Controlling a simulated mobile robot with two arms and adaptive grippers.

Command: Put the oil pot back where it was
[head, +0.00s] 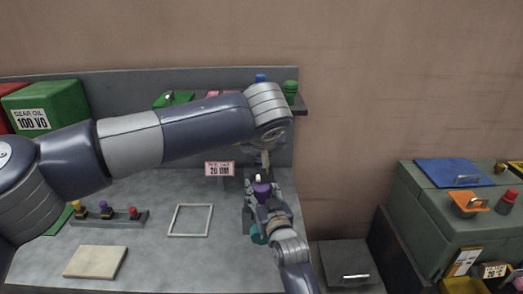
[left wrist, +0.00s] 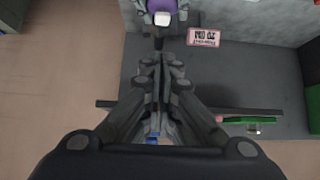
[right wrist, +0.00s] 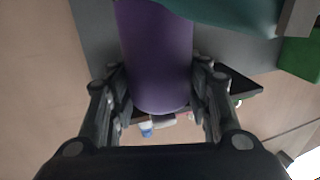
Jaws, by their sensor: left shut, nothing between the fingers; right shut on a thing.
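A purple pot (head: 262,188), which I take to be the oil pot, is at the right end of the grey bench, largely hidden by my grippers in the head view. My right gripper (head: 260,196) is shut on it; the right wrist view shows the purple body (right wrist: 155,60) between the fingers. In the left wrist view its purple top with a pale cap (left wrist: 162,16) lies just beyond the fingers. My left gripper (head: 265,160) is shut and empty, above and behind the pot. I cannot tell whether the pot touches the bench.
A white square outline (head: 190,205) lies empty on the bench (head: 160,255). A rack (head: 105,217) with yellow, purple and red tops stands left of it. A teal item (head: 259,236) is beside my right arm. A beige board (head: 95,262) lies front left.

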